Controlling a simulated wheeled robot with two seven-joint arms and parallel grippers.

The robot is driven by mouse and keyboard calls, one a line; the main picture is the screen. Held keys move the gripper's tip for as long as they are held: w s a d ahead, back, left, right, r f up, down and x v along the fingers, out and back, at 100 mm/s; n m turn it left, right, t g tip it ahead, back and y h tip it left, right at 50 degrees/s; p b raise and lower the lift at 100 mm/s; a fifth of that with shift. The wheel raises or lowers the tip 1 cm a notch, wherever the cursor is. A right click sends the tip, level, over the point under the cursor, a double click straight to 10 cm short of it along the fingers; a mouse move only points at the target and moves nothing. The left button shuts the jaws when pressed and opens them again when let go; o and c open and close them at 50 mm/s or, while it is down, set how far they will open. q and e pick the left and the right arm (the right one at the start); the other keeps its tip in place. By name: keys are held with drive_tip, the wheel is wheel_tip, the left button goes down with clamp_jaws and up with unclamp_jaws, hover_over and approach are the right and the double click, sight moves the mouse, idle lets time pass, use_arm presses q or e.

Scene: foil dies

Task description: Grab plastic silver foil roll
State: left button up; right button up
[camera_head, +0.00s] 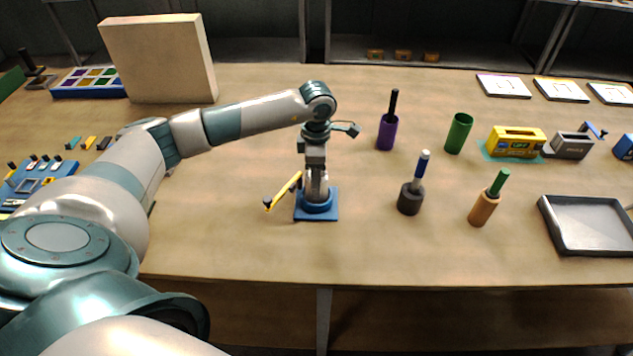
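My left arm reaches in from the left, and my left gripper (316,172) points down at a small device with a blue base (317,211) and a yellow lever (283,190). A grey upright part shows at the fingertips above the base. I cannot tell whether it is a finger, part of the device or a silver roll. Whether the gripper is open or shut is not clear. I cannot make out a silver foil roll for certain. My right gripper is not in view.
Right of the gripper stand a purple cup (387,136), a green cup (459,134) and handled tools (411,199). A yellow box (515,143) and a grey tray (590,253) are farther right. A beige block (158,62) stands behind the arm. The front middle is clear.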

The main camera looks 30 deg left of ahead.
use_arm(q)
drive_tip(key=shift+r+b, duration=0.45)
drive_tip(key=shift+r, duration=0.15)
drive_tip(key=w+d+r+b, duration=0.4)
drive_tip(key=d+r+b, duration=0.2)
drive_tip(key=d+r, duration=0.3)
drive_tip(key=shift+w+d+r, duration=0.25)
drive_tip(key=shift+d+r, duration=0.05)
drive_tip(key=shift+d, duration=0.6)
